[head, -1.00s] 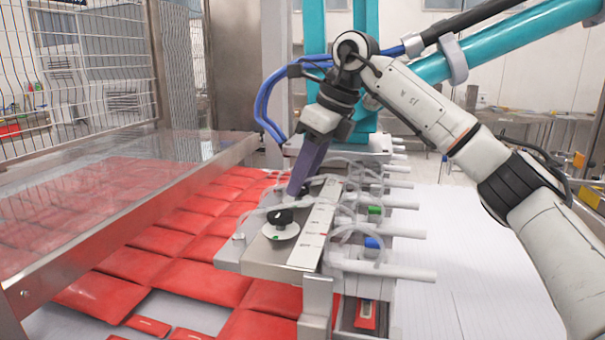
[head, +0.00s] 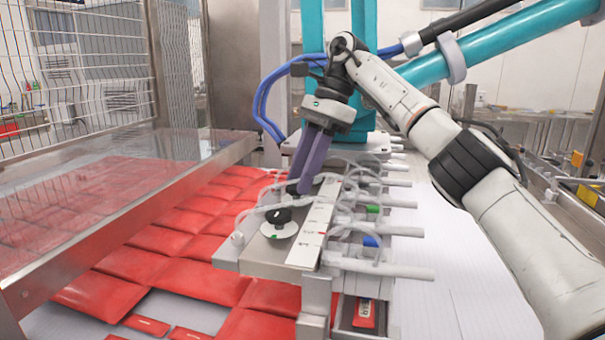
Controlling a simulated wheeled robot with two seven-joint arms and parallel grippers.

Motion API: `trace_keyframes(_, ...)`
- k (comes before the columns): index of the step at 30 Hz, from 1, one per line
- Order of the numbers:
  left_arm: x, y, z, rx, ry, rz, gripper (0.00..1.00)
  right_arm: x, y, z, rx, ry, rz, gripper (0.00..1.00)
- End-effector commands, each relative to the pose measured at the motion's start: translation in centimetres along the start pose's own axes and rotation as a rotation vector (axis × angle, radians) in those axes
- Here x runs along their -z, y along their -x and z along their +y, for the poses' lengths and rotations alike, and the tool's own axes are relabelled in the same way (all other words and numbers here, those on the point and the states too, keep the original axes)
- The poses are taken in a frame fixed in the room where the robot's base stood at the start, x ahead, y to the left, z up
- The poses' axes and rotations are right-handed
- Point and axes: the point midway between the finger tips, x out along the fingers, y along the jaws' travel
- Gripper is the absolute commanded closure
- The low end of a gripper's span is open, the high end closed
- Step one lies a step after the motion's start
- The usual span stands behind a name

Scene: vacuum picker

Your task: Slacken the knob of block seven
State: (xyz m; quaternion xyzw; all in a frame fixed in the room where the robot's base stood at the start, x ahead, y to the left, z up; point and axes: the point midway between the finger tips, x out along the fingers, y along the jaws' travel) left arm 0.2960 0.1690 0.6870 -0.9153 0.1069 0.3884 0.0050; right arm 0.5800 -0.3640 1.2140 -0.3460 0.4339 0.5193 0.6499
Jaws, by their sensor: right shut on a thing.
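The vacuum picker's row of blocks runs away from me along a metal bar, with a white scale strip (head: 311,237) on top. A black knob (head: 279,216) on a pale round disc stands uncovered on the nearest block (head: 254,253). My right gripper (head: 300,188) points down over a block farther back. Its purple fingers are shut on a dark knob (head: 292,187), which they mostly hide. I cannot read block numbers, so I cannot tell which block this is. My left gripper is not in view.
Clear hoses and white tubes (head: 402,272) stick out to the right of the blocks. Red packets (head: 187,283) lie below and to the left. A metal-framed clear panel (head: 120,205) stands at left. A teal frame (head: 361,75) rises behind.

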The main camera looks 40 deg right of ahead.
Motion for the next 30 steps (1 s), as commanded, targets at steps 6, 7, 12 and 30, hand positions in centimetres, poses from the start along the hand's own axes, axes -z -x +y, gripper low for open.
trace_keyframes(6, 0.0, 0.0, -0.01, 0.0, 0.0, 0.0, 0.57, -0.11, 0.04, -0.16, -0.029, 0.08, 0.0, 0.9)
trace_keyframes(7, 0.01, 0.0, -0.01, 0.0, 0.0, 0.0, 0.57, -0.1, 0.03, -0.17, -0.032, 0.086, 0.0, 0.9)
trace_keyframes(12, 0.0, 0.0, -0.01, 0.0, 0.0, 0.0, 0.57, -0.08, 0.02, -0.21, -0.041, 0.111, 0.001, 0.9)
trace_keyframes(30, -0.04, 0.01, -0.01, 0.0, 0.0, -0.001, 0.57, -0.06, 0.02, -0.2, -0.043, 0.115, 0.001, 0.49)
